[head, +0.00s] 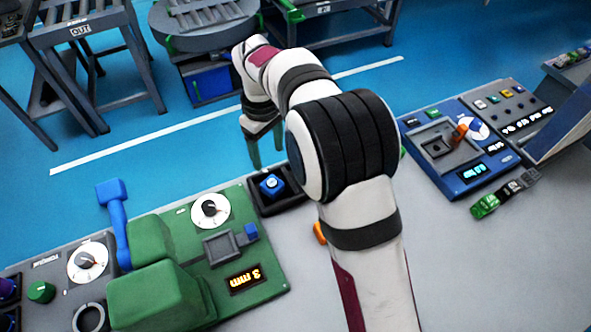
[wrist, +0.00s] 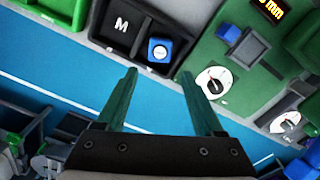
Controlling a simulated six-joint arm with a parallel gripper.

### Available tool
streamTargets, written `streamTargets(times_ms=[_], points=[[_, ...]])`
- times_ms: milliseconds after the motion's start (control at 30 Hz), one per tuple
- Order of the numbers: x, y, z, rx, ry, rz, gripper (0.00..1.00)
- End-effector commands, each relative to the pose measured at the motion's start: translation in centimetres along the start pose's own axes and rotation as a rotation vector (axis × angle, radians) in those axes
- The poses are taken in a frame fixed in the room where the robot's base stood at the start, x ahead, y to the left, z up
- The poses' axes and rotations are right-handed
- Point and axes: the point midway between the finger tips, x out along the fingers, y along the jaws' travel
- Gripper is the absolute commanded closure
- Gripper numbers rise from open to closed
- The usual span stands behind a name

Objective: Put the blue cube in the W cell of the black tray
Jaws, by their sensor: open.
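The blue cube (head: 271,184) sits in one end cell of the black tray (head: 291,203), beside the green panel; it also shows in the wrist view (wrist: 159,50). The adjoining tray cell bears a white letter (wrist: 121,24) that reads as M in the wrist view. That view is turned about half round from the head view, so it can be a W upside down. This cell looks empty. My gripper (wrist: 158,73) is open and empty, its green fingers apart from the cube and the tray. In the head view my arm hides part of the tray.
A green panel (head: 248,262) with a dial, a small blue block (head: 250,231) and a display stands left of the tray. A blue panel (head: 460,146) stands to the right. Beyond the bench lie blue floor and roller tables (head: 80,30). The grey bench is clear at front right.

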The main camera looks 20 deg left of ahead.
Motion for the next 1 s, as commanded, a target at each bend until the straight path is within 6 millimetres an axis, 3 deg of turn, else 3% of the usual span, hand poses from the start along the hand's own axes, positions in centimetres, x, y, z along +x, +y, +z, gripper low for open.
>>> streamTargets(times_ms=[67,167,267,333,400,500,533,600,700,1000], points=[[-0.2,0.1,0.1,0.006,0.000,-0.001,0.31],[-2.2,1.0,3.1,0.126,0.006,-0.010,0.31],[-6.4,1.5,10.9,0.442,0.016,-0.039,0.31],[-8.8,0.2,17.8,0.723,0.023,-0.066,0.31],[-9.8,-2.6,23.9,1.002,0.029,-0.097,0.31],[-9.4,-7.5,30.1,1.348,0.034,-0.138,0.31],[-9.0,-8.8,31.2,1.431,0.035,-0.148,0.31],[-8.1,-11.2,33.0,1.577,0.036,-0.169,0.31],[-7.2,-12.9,34.1,1.681,0.033,-0.184,0.31],[-7.0,-13.2,34.2,1.693,0.031,-0.186,0.31]])
